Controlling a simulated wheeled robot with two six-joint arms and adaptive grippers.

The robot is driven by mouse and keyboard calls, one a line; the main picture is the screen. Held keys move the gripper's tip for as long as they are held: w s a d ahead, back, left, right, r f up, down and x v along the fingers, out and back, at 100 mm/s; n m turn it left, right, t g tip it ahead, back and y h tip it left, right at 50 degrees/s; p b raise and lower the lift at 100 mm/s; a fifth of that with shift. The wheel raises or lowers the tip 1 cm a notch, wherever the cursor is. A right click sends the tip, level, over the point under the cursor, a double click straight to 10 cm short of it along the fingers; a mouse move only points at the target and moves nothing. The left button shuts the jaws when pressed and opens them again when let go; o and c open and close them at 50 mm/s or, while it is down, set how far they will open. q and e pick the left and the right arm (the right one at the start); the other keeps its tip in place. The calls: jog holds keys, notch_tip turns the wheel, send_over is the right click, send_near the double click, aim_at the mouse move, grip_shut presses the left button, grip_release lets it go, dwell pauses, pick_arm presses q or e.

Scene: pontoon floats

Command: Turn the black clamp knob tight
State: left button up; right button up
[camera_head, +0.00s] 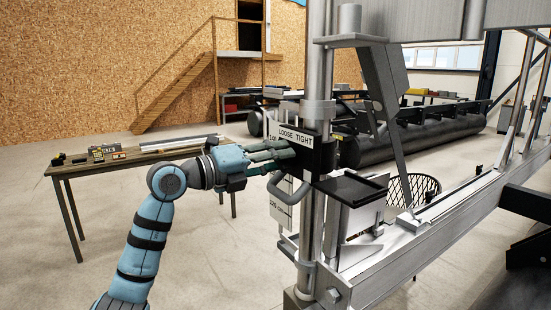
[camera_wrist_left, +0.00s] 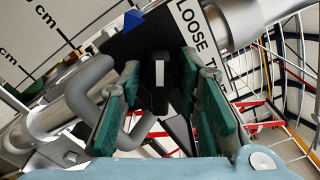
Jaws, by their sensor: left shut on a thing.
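The black clamp knob (camera_wrist_left: 159,92), with a white stripe on it, sits between the green fingers of my left gripper (camera_wrist_left: 160,72) in the left wrist view. In the head view my left gripper (camera_head: 288,152) reaches from the left to the clamp on the upright steel post, and its fingers hide the knob. The gripper is shut on the knob. A white label reading LOOSE TIGHT (camera_head: 295,136) is above the fingers; it also shows in the left wrist view (camera_wrist_left: 198,32). The black clamp body (camera_head: 325,156) is around the post. My right gripper is not in view.
A bent grey handle (camera_head: 288,194) hangs just below the clamp, close to my fingers. A white scale board (camera_head: 281,206) is behind it. A small black tray (camera_head: 352,188) stands right of the post. A wooden table (camera_head: 70,170) with small items stands at the left.

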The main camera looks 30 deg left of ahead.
pick_arm(q)
jog(key=shift+r+m, duration=0.1)
jog(key=shift+m, duration=0.3)
jog(key=m+p, duration=0.1)
jog(key=m, duration=0.2)
jog(key=shift+r+m, duration=0.1)
jog(key=shift+m, duration=0.3)
jog(key=m, duration=0.2)
jog(key=shift+s+d+m, duration=0.1)
jog(key=shift+m, duration=0.2)
jog(key=m, duration=0.3)
jog(key=shift+d+m, duration=0.1)
jog(key=shift+m, duration=0.2)
jog(key=m, duration=0.6)
jog(key=shift+s+d, duration=0.15)
jog(key=m+b, duration=0.1)
jog(key=m, duration=0.5)
jog(key=shift+d+m, duration=0.15)
jog(key=shift+m, duration=0.25)
jog(key=o, duration=1.1)
jog(key=shift+f, duration=0.2)
